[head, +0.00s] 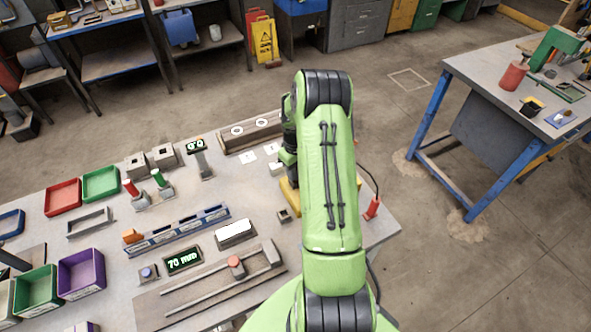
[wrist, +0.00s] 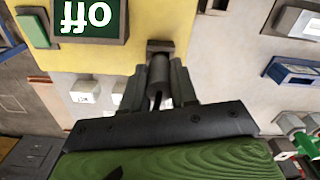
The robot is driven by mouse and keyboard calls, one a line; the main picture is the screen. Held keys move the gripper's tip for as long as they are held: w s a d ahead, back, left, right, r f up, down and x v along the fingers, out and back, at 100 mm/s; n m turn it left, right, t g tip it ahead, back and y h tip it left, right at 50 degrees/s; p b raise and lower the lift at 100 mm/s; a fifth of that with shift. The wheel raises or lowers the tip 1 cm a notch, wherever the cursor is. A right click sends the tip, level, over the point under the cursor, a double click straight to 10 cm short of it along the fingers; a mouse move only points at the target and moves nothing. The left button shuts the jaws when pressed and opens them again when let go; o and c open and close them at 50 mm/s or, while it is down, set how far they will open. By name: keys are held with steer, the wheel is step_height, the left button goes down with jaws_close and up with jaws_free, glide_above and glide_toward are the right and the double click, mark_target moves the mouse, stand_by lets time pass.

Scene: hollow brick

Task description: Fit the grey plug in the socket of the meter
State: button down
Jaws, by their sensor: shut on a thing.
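The yellow meter (wrist: 190,25) fills the top of the wrist view, with an upside-down green "Off" display (wrist: 90,20). In the head view the meter (head: 290,197) is mostly hidden behind my arm. My gripper (wrist: 160,90) is shut on the grey plug (wrist: 158,70), a small grey cylinder between its fingers. The plug's far end meets a dark grey block (wrist: 160,45) at the meter, which looks like the socket. I cannot tell whether the plug is inside it or just in front. In the head view my fingertips are hidden.
A small hollow grey block (head: 285,215) stands beside the meter. A long wooden block with white rings (head: 250,131) lies behind. A red cylinder (head: 372,208) stands near the table's right edge. White plates (head: 272,148), a display on a stand (head: 200,155) and a blue rack (head: 178,232) lie to the left.

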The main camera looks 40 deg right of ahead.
steer(key=shift+f+b, duration=0.4)
steer(key=shift+f, duration=0.05)
steer(key=c, duration=0.8)
jaws_free()
step_height(320, 180, up, 16)
steer(key=shift+f, duration=0.1)
